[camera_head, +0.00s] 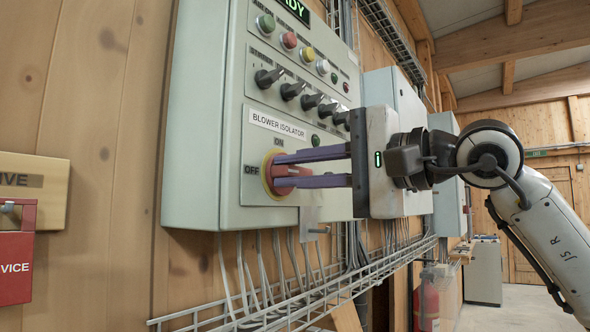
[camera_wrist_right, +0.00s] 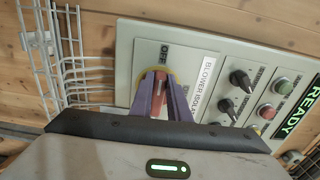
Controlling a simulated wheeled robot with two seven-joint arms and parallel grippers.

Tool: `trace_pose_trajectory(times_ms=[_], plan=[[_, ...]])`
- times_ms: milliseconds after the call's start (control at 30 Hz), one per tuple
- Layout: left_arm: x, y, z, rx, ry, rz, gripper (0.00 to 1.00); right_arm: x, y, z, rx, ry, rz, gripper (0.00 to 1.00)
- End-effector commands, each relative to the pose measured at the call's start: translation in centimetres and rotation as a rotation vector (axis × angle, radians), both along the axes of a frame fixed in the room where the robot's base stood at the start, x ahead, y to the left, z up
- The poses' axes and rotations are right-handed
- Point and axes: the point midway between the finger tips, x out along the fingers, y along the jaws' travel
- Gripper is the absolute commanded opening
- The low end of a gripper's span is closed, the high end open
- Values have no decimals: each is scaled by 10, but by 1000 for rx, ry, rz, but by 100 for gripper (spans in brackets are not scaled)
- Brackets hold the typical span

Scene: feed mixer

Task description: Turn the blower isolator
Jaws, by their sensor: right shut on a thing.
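The blower isolator (camera_head: 281,173) is a red rotary handle on a yellow disc, low on the grey control panel (camera_head: 208,150). OFF is printed at its left and ON above it. My right gripper (camera_head: 280,170) comes from the right, its two purple fingers closed on the red handle, one above and one below. In the right wrist view the red handle (camera_wrist_right: 161,80) sits between the two fingers (camera_wrist_right: 162,95), with OFF printed beyond it. The fingers hide part of the handle, so its exact angle is hard to tell. My left gripper is not in view.
Above the isolator are a row of black selector knobs (camera_head: 292,91) and coloured push buttons (camera_head: 289,40). Cables and a wire tray (camera_head: 290,310) run below the panel. A red service box (camera_head: 15,255) hangs at left. A fire extinguisher (camera_head: 427,300) stands at back right.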

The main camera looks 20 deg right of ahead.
Motion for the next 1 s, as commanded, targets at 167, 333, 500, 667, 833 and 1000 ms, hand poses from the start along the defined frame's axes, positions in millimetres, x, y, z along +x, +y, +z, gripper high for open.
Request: trace_pose_trajectory(times_ms=[167,333,500,667,833,1000], plan=[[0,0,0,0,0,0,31,0,1,-1,-5,-2,1,0],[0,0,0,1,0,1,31,0,1,-1,-4,-1,1,34],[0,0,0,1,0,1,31,0,0,-1,-2,0,0,34],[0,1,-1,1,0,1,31,-1,-1,-1,-1,0,0,34],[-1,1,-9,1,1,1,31,-17,-14,-2,-1,-2,-2,34],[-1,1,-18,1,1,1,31,-45,-36,-3,-3,-3,-3,34]])
